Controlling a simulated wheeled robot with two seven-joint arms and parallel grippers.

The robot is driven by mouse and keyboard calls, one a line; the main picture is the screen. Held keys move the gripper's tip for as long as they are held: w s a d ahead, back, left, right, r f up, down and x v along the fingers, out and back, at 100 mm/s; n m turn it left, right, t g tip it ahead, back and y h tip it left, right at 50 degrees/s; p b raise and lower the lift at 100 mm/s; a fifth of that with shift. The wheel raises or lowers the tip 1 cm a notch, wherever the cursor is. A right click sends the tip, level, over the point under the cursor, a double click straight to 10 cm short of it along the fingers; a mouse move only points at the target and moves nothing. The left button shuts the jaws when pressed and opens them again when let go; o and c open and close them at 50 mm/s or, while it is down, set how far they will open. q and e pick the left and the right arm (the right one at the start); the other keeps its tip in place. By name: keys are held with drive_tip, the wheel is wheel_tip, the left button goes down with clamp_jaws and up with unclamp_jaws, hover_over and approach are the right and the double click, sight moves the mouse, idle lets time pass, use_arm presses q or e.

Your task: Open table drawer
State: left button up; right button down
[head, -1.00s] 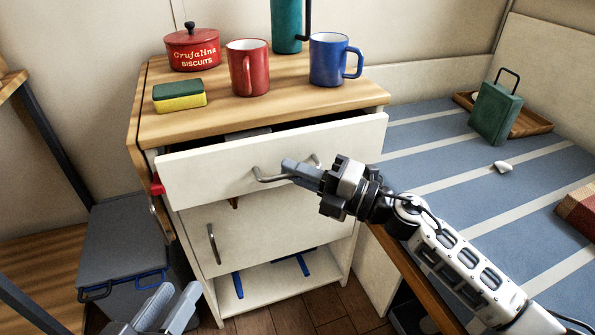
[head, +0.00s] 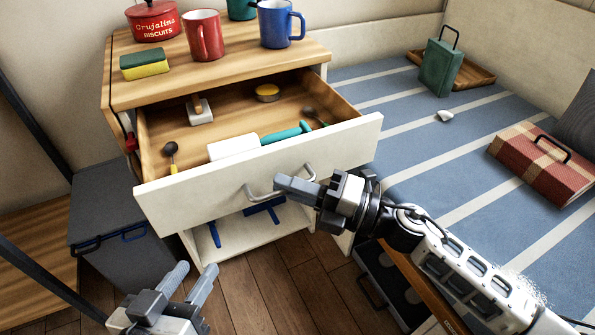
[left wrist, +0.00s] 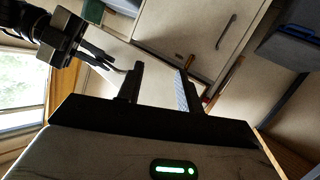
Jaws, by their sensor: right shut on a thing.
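The table drawer (head: 350,140) is pulled well out of the cabinet under the wooden top. Its white front carries a metal bar handle (head: 262,194). My right gripper (head: 285,184) is shut on this handle, in front of the drawer. My left gripper (head: 195,282) is low at the bottom left of the head view, apart from the drawer, its fingers spread and empty. Its open fingers also show in the left wrist view (left wrist: 160,85).
On the cabinet top (head: 165,92) stand a red biscuit tin (head: 153,22), a sponge (head: 145,65), a red mug (head: 203,36) and a blue mug (head: 278,25). A grey bin (head: 115,215) is left. A striped bed (head: 440,150) is right.

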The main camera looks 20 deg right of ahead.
use_arm(q)
drive_tip(key=shift+s+f, duration=0.2)
use_arm(e)
drive_tip(key=shift+s, duration=0.1)
drive_tip(key=c, duration=1.5)
unclamp_jaws()
drive_tip(key=shift+c, duration=0.2)
use_arm(q)
drive_tip(key=shift+w+r, duration=0.1)
drive_tip(key=shift+f+g+p, duration=0.3)
drive_tip(key=shift+f+p, duration=0.05)
drive_tip(key=shift+p, duration=0.05)
use_arm(e)
drive_tip(key=v, duration=1.6)
drive_tip(key=shift+s, duration=0.1)
use_arm(q)
drive_tip(key=shift+a+r, duration=0.1)
